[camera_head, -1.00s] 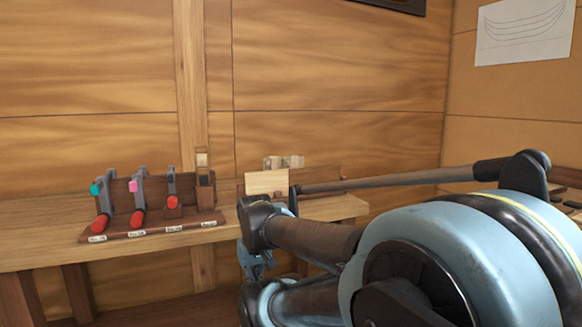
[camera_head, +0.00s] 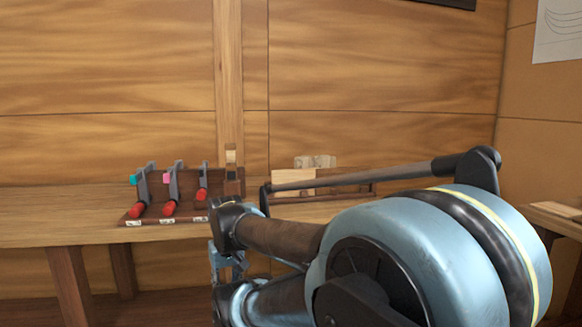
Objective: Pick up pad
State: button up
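I cannot tell for sure which thing is the pad. Small pale wooden blocks (camera_head: 315,161) stand at the back of the bench, behind a pale square board (camera_head: 293,184), and may be pads. A long dark wooden tray or rack (camera_head: 352,184) is beside them, partly hidden by my arm. My gripper (camera_head: 216,262) seems to be the pale blue part hanging in front of the bench edge, below and left of the blocks. Its fingers are too small and too hidden to read. I see nothing held in it.
The wooden bench (camera_head: 60,213) runs along the plank wall. The bench is clear left of the rack. Another surface (camera_head: 560,212) is at far right.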

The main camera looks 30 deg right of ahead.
aim_at(325, 161)
jog(key=u, duration=0.85)
jog(key=k, duration=1.65)
jog(key=z, duration=1.45)
jog(key=i, duration=1)
jog(key=u, duration=0.05)
